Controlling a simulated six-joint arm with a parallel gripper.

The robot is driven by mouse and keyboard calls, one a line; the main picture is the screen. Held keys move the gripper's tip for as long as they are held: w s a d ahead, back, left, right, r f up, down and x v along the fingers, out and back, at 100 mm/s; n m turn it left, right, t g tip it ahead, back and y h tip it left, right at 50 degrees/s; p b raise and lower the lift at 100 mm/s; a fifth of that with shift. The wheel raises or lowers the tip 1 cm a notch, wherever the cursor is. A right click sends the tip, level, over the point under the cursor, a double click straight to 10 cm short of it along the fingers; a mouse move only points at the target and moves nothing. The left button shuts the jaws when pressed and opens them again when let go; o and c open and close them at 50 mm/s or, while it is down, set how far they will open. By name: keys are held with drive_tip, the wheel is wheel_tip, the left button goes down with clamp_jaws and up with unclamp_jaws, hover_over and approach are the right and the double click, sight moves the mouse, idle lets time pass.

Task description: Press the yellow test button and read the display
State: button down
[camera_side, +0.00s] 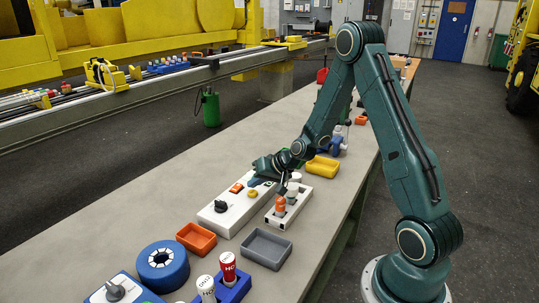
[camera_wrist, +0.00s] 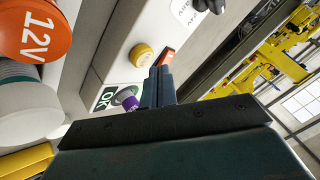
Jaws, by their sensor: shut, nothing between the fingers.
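The white test box (camera_side: 233,211) lies on the bench in the side view. Its yellow button (camera_side: 252,193) sits near an orange switch (camera_side: 236,187); the button also shows in the wrist view (camera_wrist: 141,54). The display (camera_wrist: 105,97) reads "OK" in the wrist view, partly behind a purple-ended part (camera_wrist: 128,103). My gripper (camera_side: 255,183) is low over the box, close to the button. Its fingers (camera_wrist: 158,72) are shut and empty, with tips just right of the button in the wrist view. Whether they touch it I cannot tell.
A white holder with orange-capped cells (camera_side: 280,204) stands right beside the box. An orange tray (camera_side: 196,238), grey tray (camera_side: 266,249) and yellow tray (camera_side: 322,167) lie around. A black knob (camera_side: 220,206) rises from the box. The bench left of the box is clear.

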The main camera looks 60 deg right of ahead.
sight(256, 194)
drive_tip(key=shift+r, duration=2.5)
drive_tip(key=s+a+r+n+g, duration=0.2)
drive_tip(key=s+a+r+n, duration=0.3)
drive_tip(key=s+a+r, duration=0.6)
drive_tip(key=s+a+r+n, duration=0.1)
drive_tip(key=s+a+r, duration=0.1)
drive_tip(key=s, duration=0.6)
drive_tip(key=s+a+r+n+g+h, duration=0.1)
drive_tip(key=s+a+r, duration=0.2)
drive_tip(key=s, duration=0.6)
drive_tip(key=shift+r+n+g, duration=0.3)
drive_tip(key=shift+r+n, duration=0.1)
drive_tip(key=shift+r, duration=0.15)
